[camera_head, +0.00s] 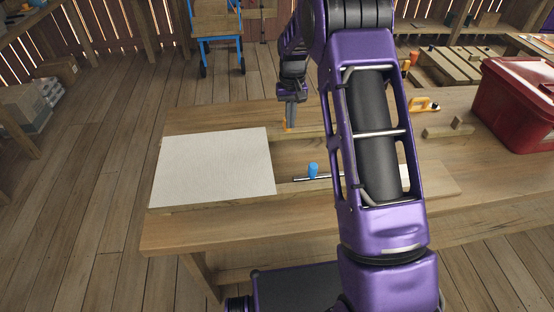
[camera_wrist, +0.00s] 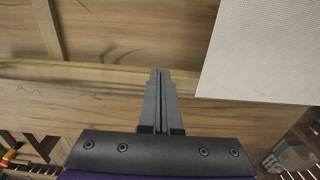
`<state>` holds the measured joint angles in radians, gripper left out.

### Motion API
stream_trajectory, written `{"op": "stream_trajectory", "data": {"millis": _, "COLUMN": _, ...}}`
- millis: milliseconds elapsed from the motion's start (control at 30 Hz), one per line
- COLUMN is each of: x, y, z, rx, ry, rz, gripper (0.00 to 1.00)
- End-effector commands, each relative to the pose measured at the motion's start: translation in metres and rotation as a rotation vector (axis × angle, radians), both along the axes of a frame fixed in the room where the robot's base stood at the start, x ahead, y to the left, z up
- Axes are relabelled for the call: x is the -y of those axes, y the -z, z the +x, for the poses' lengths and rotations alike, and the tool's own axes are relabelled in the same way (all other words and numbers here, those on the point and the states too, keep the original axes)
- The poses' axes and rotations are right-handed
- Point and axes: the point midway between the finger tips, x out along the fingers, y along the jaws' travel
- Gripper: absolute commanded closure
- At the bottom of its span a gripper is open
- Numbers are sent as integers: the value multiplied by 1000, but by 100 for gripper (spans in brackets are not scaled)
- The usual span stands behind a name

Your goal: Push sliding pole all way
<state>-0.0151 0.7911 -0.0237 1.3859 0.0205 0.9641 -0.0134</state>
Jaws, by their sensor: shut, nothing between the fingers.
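The sliding pole (camera_head: 300,179) is a thin metal rod lying across the front half of the wooden bench, just right of the white panel. A blue knob (camera_head: 313,170) stands up from it. The pole's right part is hidden behind my arm, and it is not seen in the wrist view. My gripper (camera_head: 291,98) points down over the far part of the bench, behind and a little left of the knob and apart from it. In the wrist view my gripper's (camera_wrist: 160,75) grey fingers are together and empty.
A white flat panel (camera_head: 212,168) covers the bench's left side and also shows in the wrist view (camera_wrist: 270,50). The wooden bench (camera_head: 200,230) has raised strips and a recess near the pole. A red bin (camera_head: 515,105) and wooden pieces (camera_head: 447,130) lie at right.

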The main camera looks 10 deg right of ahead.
Motion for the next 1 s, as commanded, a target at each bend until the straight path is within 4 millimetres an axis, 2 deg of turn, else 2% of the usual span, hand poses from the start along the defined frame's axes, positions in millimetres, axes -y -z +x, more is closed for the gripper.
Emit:
{"op": "stream_trajectory", "data": {"millis": 33, "x": 0, "y": -7, "z": 0, "rx": 1, "ry": 0, "rz": 0, "gripper": 100}}
{"op": "stream_trajectory", "data": {"millis": 300, "x": 0, "y": -29, "z": 0, "rx": 0, "ry": 0, "rz": 0, "gripper": 100}}
{"op": "stream_trajectory", "data": {"millis": 600, "x": 0, "y": -47, "z": 0, "rx": 0, "ry": 0, "rz": 0, "gripper": 100}}
{"op": "stream_trajectory", "data": {"millis": 1000, "x": 0, "y": -49, "z": 0, "rx": 0, "ry": 0, "rz": 0, "gripper": 100}}
